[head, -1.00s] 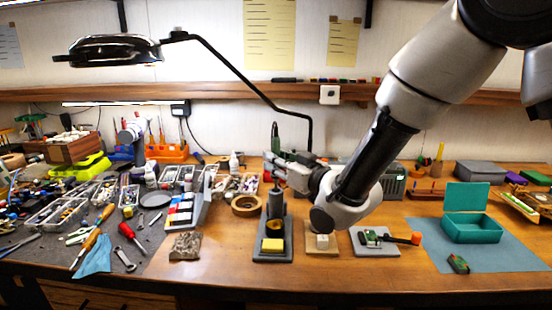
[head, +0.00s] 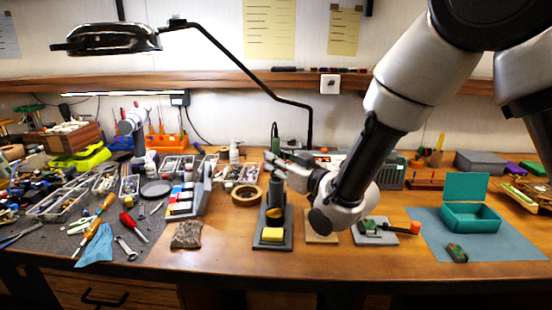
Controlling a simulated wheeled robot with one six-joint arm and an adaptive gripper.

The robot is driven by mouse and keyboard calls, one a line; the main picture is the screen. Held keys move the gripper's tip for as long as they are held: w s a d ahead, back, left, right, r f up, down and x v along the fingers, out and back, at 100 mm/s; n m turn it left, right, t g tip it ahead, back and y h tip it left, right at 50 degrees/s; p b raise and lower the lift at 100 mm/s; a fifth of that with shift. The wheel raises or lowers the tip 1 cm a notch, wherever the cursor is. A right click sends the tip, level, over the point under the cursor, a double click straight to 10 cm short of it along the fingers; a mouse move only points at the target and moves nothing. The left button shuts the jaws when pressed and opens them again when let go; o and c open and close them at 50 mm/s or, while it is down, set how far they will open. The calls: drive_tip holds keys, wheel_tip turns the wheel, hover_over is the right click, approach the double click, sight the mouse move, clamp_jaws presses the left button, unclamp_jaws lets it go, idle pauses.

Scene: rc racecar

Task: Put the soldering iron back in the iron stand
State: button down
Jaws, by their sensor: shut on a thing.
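The soldering iron (head: 275,132) shows as a green handle, roughly upright, above the fingers of my gripper (head: 273,162). My gripper is shut on it and hides its lower part. The iron stand (head: 272,242) is below, with a dark base, a dark upright holder and a yellow sponge at the front. My gripper is over the holder in the picture. I cannot tell whether the iron's tip is inside the holder.
A tape roll (head: 246,195) lies left of the stand. A wooden board (head: 322,238) and a grey pad (head: 375,236) with small parts are to the right, partly behind my arm. A teal box (head: 471,217) stands farther right. A lamp arm (head: 245,75) reaches overhead.

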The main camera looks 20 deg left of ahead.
drive_tip(key=shift+f, duration=0.4)
drive_tip(key=c, duration=0.9)
unclamp_jaws()
drive_tip(key=shift+o, duration=0.2)
drive_tip(key=s+d+r, duration=0.2)
drive_tip(key=s+d, duration=0.1)
drive_tip(key=d, duration=0.3)
drive_tip(key=shift+s, duration=0.35)
idle(0.4)
